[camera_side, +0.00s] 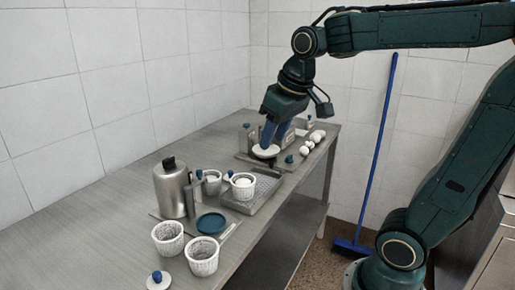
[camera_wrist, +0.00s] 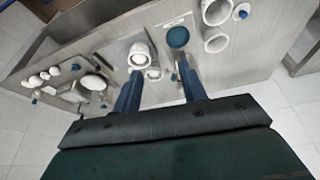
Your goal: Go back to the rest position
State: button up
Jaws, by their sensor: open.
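My gripper (camera_side: 268,134) is at the far end of the steel table in the side view, pointing down with its blue fingers over or just behind a white dish (camera_side: 265,152). I cannot tell from that view whether they touch it. In the wrist view my gripper (camera_wrist: 160,97) has its two blue fingers spread apart with nothing held between them. A white perforated basket (camera_side: 243,187) with something white in it stands on a grey drip tray (camera_side: 262,194). Two more white baskets, one on the left (camera_side: 168,238) and one on the right (camera_side: 202,257), stand at the near end.
A steel canister (camera_side: 172,188) with a black top stands left of the tray. A dark teal disc (camera_side: 211,223) and a white lid with a blue knob (camera_side: 159,281) lie nearby. Several white round pieces (camera_side: 310,142) are at the far right edge. Tiled walls stand behind.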

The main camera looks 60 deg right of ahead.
jog(key=s+a+f, duration=0.2)
jog(key=s, duration=0.3)
jog(key=s+a+f+n+t, duration=0.1)
jog(key=s+a+f, duration=0.1)
jog(key=s, duration=0.4)
jog(key=shift+a+n+y, duration=0.3)
jog(key=shift+a+y, duration=0.1)
jog(key=shift+a, duration=0.25)
